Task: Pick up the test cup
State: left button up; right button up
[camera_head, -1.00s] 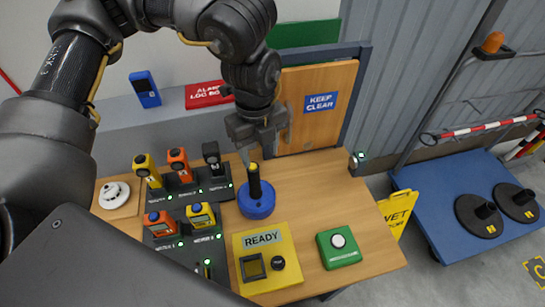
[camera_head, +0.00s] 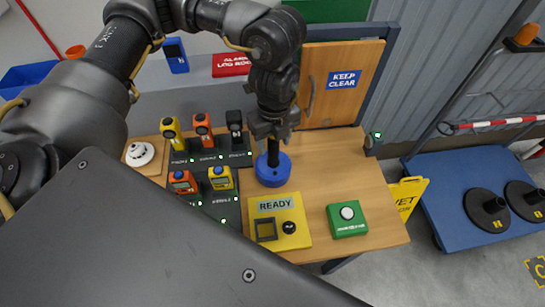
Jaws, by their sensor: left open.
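My right gripper is not in view.
Several handheld testers stand in dark racks left of the post, including a black one (camera_head: 235,124). A white detector (camera_head: 140,153) lies further left. A yellow READY box (camera_head: 292,212) and a green button box (camera_head: 347,220) stand in front.

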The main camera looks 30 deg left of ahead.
aim_at(274, 148)
pick_arm(q)
jog(key=f, duration=0.3)
jog(key=shift+w+a+f+p, duration=0.15)
jog(key=shift+w+p, duration=0.15)
jog(key=shift+s+f, duration=0.1)
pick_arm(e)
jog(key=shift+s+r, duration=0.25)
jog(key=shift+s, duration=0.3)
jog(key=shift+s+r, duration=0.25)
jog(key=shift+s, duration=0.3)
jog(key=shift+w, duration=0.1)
pick_arm(q)
jog(key=c, duration=0.7)
grip_shut()
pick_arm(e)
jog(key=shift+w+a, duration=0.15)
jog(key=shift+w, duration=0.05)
